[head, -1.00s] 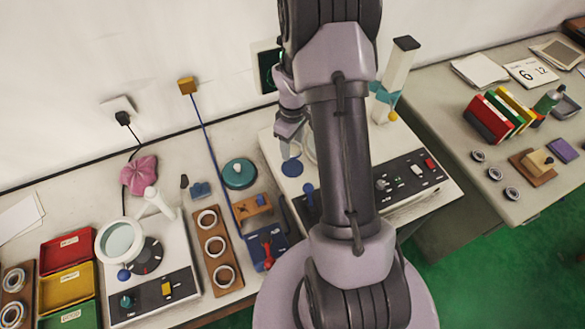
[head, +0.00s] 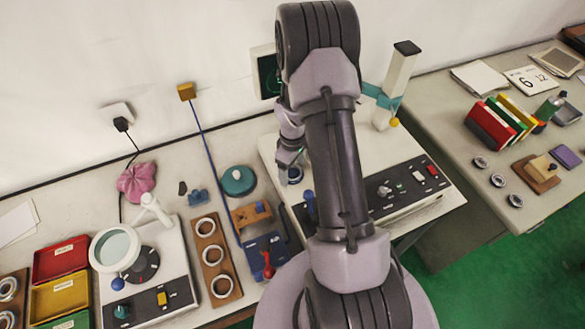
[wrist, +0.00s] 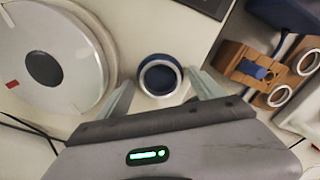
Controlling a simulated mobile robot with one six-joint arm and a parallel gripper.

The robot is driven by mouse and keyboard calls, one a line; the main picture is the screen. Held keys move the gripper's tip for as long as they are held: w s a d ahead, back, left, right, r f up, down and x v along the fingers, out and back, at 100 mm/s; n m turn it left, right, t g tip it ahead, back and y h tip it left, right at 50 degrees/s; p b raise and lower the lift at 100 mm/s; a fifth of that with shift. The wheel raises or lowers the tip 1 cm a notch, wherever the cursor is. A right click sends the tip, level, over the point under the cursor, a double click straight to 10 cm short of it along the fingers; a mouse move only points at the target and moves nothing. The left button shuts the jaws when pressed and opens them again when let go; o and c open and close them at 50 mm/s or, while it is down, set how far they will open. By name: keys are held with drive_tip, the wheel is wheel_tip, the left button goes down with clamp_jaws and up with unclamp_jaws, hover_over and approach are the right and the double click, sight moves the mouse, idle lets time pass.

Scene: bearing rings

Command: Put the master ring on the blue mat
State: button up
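A pale metal ring, apparently the master ring (wrist: 142,88), shows in the wrist view with blue inside it and along its far edge. The blue mat (wrist: 160,76) lies under it on the white machine; the ring appears to rest on it, though I cannot see the contact. My gripper (wrist: 161,84) is open, one finger on each side of the ring, with small gaps visible. In the head view my gripper (head: 289,163) is low over the machine, and the blue mat (head: 296,181) shows just below it, partly hidden by the fingers.
A large pale disc (wrist: 45,65) is left of the ring. A wooden board (head: 207,235) with three rings stands left of the machine (head: 425,205), beside a blue fixture (head: 262,244). More rings (head: 498,180) lie on the right table.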

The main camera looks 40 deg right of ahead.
wheel_tip(320, 180, up, 12)
drive_tip(key=p, duration=0.3)
drive_tip(key=s+a+r+m+t, duration=0.1)
drive_tip(key=a+r+m, duration=0.1)
drive_tip(key=a+r, duration=0.45)
drive_tip(key=s+a+r+m+t, duration=0.1)
drive_tip(key=a+r, duration=0.3)
drive_tip(key=r, duration=0.5)
drive_tip(key=s+a+r+m+t+y, duration=0.1)
drive_tip(key=s+a+r+m+t, duration=0.1)
drive_tip(key=s+a+r, duration=0.3)
drive_tip(key=s+a+r+m+t+y, duration=0.1)
drive_tip(key=s+a+r+m, duration=0.2)
drive_tip(key=s+a, duration=0.6)
wheel_tip(320, 180, up, 2)
drive_tip(key=shift+s+r+t, duration=0.1)
drive_tip(key=shift+s+t, duration=0.25)
drive_tip(key=shift+t, duration=0.05)
drive_tip(key=shift+s, duration=0.15)
